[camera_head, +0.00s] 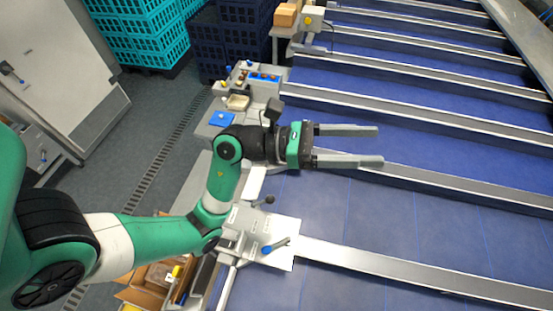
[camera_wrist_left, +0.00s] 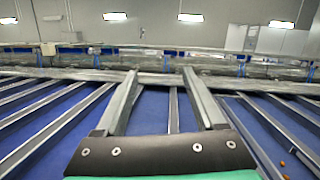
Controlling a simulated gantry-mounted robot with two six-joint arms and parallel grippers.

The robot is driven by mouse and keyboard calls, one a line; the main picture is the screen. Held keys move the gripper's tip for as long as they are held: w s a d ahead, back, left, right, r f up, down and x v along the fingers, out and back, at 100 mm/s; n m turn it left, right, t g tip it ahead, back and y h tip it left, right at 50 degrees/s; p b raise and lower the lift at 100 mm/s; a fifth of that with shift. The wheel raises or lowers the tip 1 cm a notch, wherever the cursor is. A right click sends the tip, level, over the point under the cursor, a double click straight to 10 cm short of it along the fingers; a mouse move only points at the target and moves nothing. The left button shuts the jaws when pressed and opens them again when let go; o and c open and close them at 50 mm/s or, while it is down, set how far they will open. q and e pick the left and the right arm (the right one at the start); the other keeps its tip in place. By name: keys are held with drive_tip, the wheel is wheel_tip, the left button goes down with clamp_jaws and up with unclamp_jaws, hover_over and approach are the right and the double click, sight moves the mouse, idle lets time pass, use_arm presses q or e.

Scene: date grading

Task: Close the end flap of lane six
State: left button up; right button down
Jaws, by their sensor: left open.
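My left gripper (camera_head: 380,146) reaches in from the left above the blue lanes, its two long grey fingers spread and empty. It also shows in the left wrist view (camera_wrist_left: 160,72), with nothing between the fingers. Blue lanes (camera_head: 385,225) run between metal rails (camera_head: 400,269). I cannot tell which lane is six, and no end flap is clearly recognisable. A grey plate (camera_head: 247,222) with a blue-handled lever (camera_head: 277,245) sits at the near rail's end, below the gripper and apart from it. My right gripper is out of view.
Teal crates (camera_head: 145,40) and dark blue crates (camera_head: 232,40) are stacked at the back. An open cardboard box (camera_head: 150,290) lies below my arm. In the left wrist view, several rails (camera_wrist_left: 45,133) run towards a far crossbeam.

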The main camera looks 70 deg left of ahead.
use_arm(q)
drive_tip(key=a+f+n+g+y, duration=0.1)
drive_tip(key=a+f+g+y, duration=0.25)
drive_tip(key=f, duration=0.75)
drive_tip(key=n+g+y+b, duration=0.2)
drive_tip(key=n+g+y, duration=0.2)
drive_tip(key=g+y, duration=0.4)
approach(273, 202)
drive_tip(key=a+f+g+h, duration=0.1)
drive_tip(key=a+f+h, duration=0.1)
drive_tip(key=a, duration=0.1)
drive_tip(key=b+x, duration=0.7)
drive_tip(key=b, duration=0.1)
drive_tip(key=b+x, duration=0.4)
drive_tip(key=shift+w+a+f, duration=0.1)
drive_tip(key=shift+w+f, duration=0.05)
drive_tip(key=shift+w, duration=0.3)
clamp_jaws()
